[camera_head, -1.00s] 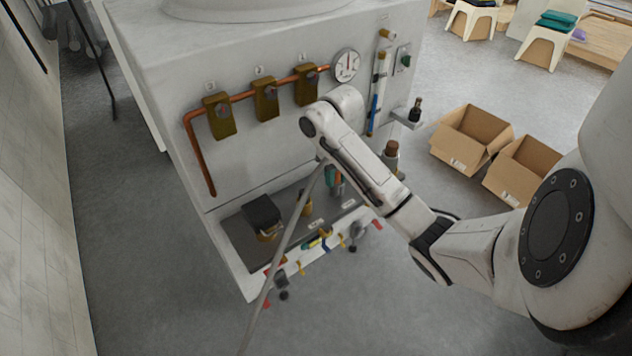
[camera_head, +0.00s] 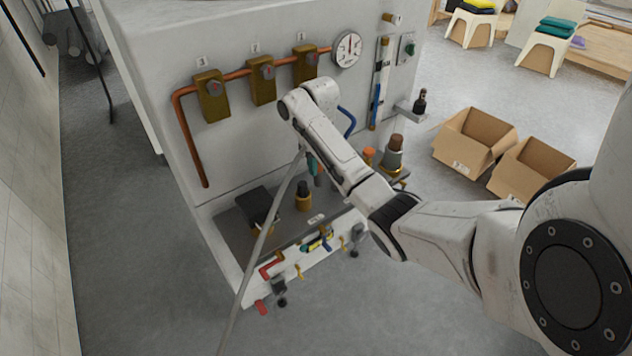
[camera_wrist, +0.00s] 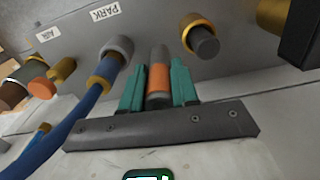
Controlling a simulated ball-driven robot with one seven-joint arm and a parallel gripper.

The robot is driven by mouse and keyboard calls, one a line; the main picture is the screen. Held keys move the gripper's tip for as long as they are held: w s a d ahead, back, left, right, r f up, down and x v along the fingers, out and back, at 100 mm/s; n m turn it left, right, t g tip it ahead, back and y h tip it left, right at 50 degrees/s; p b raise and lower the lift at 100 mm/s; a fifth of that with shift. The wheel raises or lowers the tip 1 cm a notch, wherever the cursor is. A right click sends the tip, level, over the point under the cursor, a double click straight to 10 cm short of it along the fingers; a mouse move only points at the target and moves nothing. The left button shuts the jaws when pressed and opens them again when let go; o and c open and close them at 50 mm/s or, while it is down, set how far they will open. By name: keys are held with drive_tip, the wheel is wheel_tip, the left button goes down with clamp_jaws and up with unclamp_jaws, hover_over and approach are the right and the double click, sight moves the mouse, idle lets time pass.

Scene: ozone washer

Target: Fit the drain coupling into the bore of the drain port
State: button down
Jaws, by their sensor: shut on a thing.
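My gripper (camera_wrist: 158,72) has two teal fingers on a dark grey bar. It is shut on a cylinder with an orange band and a grey-brown end, which appears to be the drain coupling (camera_wrist: 158,78). The coupling points away from the bar towards a grey surface; I cannot tell whether its tip touches. To its right in the wrist view is a brass collar with a dark centre (camera_wrist: 203,40). No drain port label is readable, so I cannot tell which fitting is the port. In the head view the teal fingers (camera_head: 313,165) are partly hidden by my arm.
A blue hose (camera_wrist: 92,97) in a grey collar lies close left of the fingers, near labels reading PARK (camera_wrist: 104,14) and AIR. A black block (camera_head: 258,204) stands on the machine's ledge. Brass valves (camera_head: 262,80) line the wall above. Cardboard boxes (camera_head: 474,145) are on the floor at right.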

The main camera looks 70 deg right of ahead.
drive_tip(key=shift+w+d+f, duration=0.4)
drive_tip(key=shift+w+f, duration=0.1)
drive_tip(key=shift+f, duration=0.2)
drive_tip(key=shift+f+p, duration=0.4)
drive_tip(key=shift+f, duration=1.25)
drive_tip(key=shift+f, duration=0.15)
drive_tip(key=c, duration=0.8)
unclamp_jaws()
drive_tip(key=shift+c, duration=0.2)
